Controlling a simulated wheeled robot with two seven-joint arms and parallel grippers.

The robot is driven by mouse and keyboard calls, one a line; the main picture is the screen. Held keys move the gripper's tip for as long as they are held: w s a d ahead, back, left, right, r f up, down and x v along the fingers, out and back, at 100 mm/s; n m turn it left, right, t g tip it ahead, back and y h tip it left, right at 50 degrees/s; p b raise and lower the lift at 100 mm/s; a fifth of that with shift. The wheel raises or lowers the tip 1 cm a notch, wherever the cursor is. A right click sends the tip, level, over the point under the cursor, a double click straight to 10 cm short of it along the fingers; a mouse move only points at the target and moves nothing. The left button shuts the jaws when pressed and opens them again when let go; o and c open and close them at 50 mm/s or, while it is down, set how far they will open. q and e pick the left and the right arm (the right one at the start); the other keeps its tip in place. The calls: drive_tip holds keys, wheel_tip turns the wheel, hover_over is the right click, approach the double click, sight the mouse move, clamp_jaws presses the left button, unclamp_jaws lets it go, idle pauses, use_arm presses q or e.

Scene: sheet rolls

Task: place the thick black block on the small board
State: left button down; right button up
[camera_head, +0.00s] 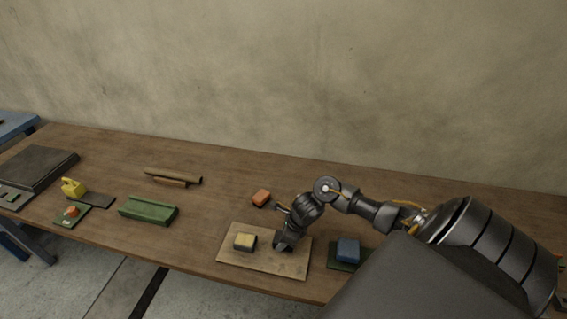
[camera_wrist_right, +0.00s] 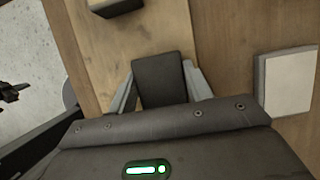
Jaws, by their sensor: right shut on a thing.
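The thick black block (camera_wrist_right: 162,80) sits between the fingers of my right gripper (camera_wrist_right: 160,92) in the right wrist view. In the head view, my right gripper (camera_head: 283,243) is low over the right part of the pale wooden board (camera_head: 255,264). The black block is hard to make out there against the dark gripper. I cannot tell whether the block touches the board. A yellow-topped block (camera_head: 245,241) sits on the board, left of the gripper. The board also shows in the right wrist view (camera_wrist_right: 85,62). My left gripper is not in view.
An orange block (camera_head: 261,197) lies behind the board. A blue block (camera_head: 347,250) stands on a dark green mat to the right. A green tray (camera_head: 148,210), brown rolls (camera_head: 172,177) and a yellow object (camera_head: 73,187) lie to the left. The table's front edge is close to the board.

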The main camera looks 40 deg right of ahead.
drive_tip(key=shift+f, duration=0.2)
drive_tip(key=shift+f+b, duration=0.15)
drive_tip(key=shift+b, duration=0.15)
drive_tip(key=o, duration=1.1)
drive_tip(key=shift+c, duration=0.2)
drive_tip(key=shift+r+p, duration=0.3)
drive_tip(key=shift+r, duration=0.05)
drive_tip(key=b+v, duration=0.1)
drive_tip(key=v, duration=1)
drive_tip(key=shift+s+r+b, duration=0.2)
drive_tip(key=shift+r+b, duration=0.1)
drive_tip(key=shift+b, duration=0.05)
drive_tip(key=shift+s+d, duration=0.1)
drive_tip(key=shift+d, duration=0.05)
